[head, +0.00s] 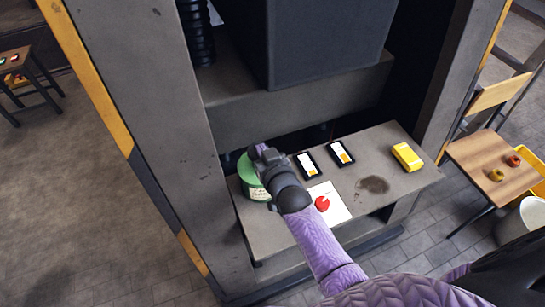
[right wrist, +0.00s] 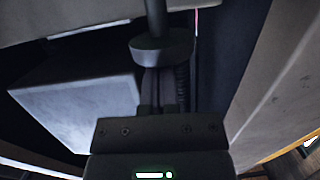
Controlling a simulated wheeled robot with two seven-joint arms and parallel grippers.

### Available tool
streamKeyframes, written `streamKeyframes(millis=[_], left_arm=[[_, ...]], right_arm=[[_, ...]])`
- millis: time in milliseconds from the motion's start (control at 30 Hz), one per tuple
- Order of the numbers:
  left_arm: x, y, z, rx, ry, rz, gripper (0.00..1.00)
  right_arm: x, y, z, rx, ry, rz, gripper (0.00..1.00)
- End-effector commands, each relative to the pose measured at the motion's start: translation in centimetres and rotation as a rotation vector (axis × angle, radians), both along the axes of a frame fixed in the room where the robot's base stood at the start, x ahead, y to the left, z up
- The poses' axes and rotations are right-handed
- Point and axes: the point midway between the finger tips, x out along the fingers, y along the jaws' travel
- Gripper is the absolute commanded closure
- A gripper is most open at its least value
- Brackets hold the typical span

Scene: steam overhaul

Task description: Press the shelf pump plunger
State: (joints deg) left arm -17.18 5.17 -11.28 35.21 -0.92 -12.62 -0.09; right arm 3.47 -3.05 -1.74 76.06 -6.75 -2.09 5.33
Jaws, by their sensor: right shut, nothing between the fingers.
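A green round container (head: 252,182) with a pale label stands at the left end of the low shelf (head: 395,180). My right gripper (head: 257,151) is at its top right edge and hides part of it. In the right wrist view, the shut, empty fingers (right wrist: 163,88) point towards a dark grey disc (right wrist: 163,48) on a thin rod, which looks like a plunger head. I cannot tell whether the fingers touch it. No plunger shows clearly in the head view. My left gripper is not in view.
A large dark box (head: 320,40) hangs over behind.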

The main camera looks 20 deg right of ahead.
Motion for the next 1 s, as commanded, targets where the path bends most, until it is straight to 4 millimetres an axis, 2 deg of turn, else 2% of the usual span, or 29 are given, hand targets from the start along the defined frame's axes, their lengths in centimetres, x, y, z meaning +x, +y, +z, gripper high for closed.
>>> streamKeyframes(millis=[33,67,100,300,500,667,1000], left_arm=[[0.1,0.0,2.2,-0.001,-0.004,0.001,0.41],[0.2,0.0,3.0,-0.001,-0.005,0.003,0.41],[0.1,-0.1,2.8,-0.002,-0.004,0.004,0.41],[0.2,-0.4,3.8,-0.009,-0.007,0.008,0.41],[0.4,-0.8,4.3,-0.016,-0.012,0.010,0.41],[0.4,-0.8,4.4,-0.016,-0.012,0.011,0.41],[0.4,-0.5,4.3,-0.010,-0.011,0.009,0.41]], right_arm=[[0.3,-0.1,2.5,-0.001,-0.004,0.000,1.00],[0.4,-0.2,3.3,-0.001,-0.005,0.000,1.00],[-1.0,-0.2,2.7,0.000,0.000,0.000,1.00],[-5.7,-0.4,3.5,-0.001,-0.002,0.000,1.00],[-8.7,-0.5,4.1,-0.001,-0.004,0.000,1.00],[-9.4,-0.6,4.2,-0.001,-0.005,0.000,1.00],[-9.4,-0.6,4.2,-0.001,-0.006,0.000,1.00]])
